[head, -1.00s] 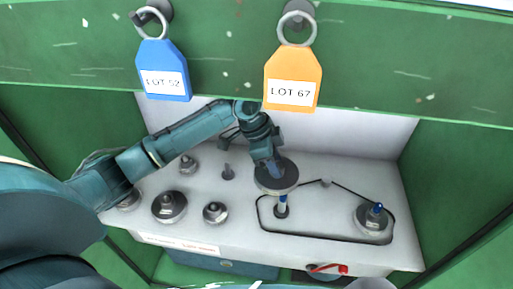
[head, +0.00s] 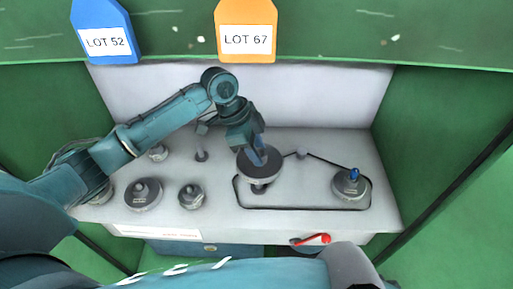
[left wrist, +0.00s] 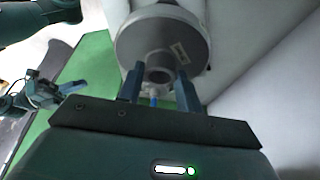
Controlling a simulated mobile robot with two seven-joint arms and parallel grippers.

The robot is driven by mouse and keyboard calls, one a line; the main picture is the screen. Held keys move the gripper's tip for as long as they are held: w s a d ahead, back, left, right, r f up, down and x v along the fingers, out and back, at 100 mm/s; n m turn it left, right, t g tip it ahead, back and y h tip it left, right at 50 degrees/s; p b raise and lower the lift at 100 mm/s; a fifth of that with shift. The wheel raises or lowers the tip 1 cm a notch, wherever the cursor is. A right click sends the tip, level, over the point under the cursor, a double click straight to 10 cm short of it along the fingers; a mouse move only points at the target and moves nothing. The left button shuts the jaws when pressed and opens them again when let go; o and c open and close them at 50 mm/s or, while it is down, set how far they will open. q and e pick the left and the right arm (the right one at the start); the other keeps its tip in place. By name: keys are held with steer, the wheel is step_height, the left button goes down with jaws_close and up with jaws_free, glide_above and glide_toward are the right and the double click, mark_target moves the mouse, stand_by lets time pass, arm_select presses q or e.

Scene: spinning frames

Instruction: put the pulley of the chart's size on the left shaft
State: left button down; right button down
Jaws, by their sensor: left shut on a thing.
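My left gripper (head: 259,150) is shut on a grey disc-shaped pulley (head: 245,168), gripping it by its hub. The pulley also shows in the left wrist view (left wrist: 135,40), with the fingers (left wrist: 160,85) on either side of the hub. The pulley is over the left shaft (head: 259,189), of which only the low foot shows below it. A small blue piece shows between the fingers in the wrist view; I cannot tell how far the shaft is in the bore. The right shaft (head: 353,175) has a blue tip and carries a pulley (head: 349,188). No chart is readable.
A bare peg (head: 201,154) is behind. A dark belt (head: 300,208) loops around both shafts. A red-handled lever (head: 318,239) is at the front.

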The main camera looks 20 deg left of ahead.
arm_select(q)
steer(key=shift+f+p, duration=0.1)
steer(key=shift+p, duration=0.3)
stand_by(0.5)
steer(key=shift+f+p, duration=0.1)
steer(key=shift+p, duration=0.3)
steer(key=shift+f, duration=0.1)
stand_by(0.4)
steer(key=shift+f, duration=0.35)
steer(key=shift+f+b, duration=0.6)
steer(key=shift+f, duration=0.4)
steer(key=shift+f, duration=0.35)
steer(key=shift+f, duration=1.1)
steer(key=shift+f, duration=0.1)
